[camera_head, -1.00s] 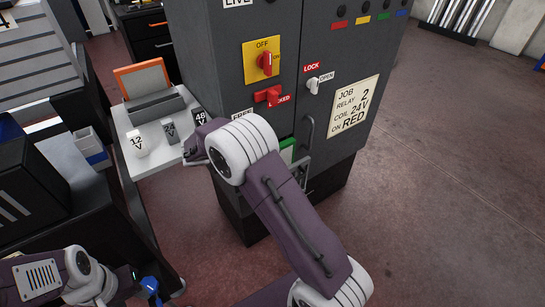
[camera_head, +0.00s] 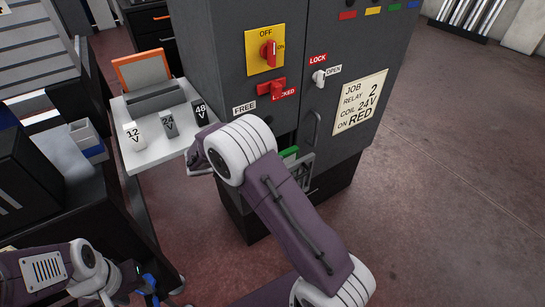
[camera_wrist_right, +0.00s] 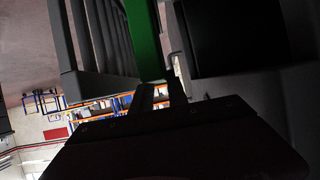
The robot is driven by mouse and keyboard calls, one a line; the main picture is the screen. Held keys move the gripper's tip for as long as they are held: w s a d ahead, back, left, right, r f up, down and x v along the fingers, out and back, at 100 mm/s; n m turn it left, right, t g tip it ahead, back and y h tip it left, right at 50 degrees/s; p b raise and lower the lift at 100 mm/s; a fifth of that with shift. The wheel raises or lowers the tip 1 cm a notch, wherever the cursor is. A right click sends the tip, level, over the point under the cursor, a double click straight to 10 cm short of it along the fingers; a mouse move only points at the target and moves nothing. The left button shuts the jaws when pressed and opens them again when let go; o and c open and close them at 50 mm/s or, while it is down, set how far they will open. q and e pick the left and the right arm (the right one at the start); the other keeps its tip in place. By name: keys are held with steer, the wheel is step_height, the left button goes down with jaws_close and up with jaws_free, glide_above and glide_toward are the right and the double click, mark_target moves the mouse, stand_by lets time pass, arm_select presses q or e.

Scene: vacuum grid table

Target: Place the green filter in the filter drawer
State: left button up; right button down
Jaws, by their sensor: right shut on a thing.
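The green filter (camera_head: 289,152) shows as a small green edge beside my right forearm, low on the front of the grey cabinet. In the right wrist view it is a green strip (camera_wrist_right: 145,38) with my right gripper (camera_wrist_right: 161,92) shut on its lower end. A grey frame (camera_head: 302,171), apparently the filter drawer, sticks out at the green edge; my arm hides much of it. A ribbed grey part (camera_wrist_right: 97,38) lies left of the filter in the wrist view. I cannot tell how far the filter is inside. My left gripper (camera_head: 143,286) is low at the left; its fingers are unclear.
The cabinet has a red power switch (camera_head: 268,53), a red FREE/LOCKED slider (camera_head: 271,88) and a LOCK/OPEN knob (camera_head: 319,78). A job sign (camera_head: 360,101) is beside them. A white shelf (camera_head: 150,155) holds 12V, 24V and 48V blocks. Open floor lies right.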

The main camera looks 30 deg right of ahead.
steer(key=shift+f+b, duration=0.3)
steer(key=shift+b, duration=0.1)
steer(key=c, duration=1.3)
jaws_free()
steer(key=shift+r+p, duration=0.3)
steer(key=shift+p, duration=0.1)
steer(key=shift+r+p, duration=0.6)
steer(key=shift+p, duration=0.15)
steer(key=p+v, duration=0.1)
steer(key=v, duration=1.1)
steer(key=shift+f+p, duration=0.25)
steer(key=shift+p, duration=0.1)
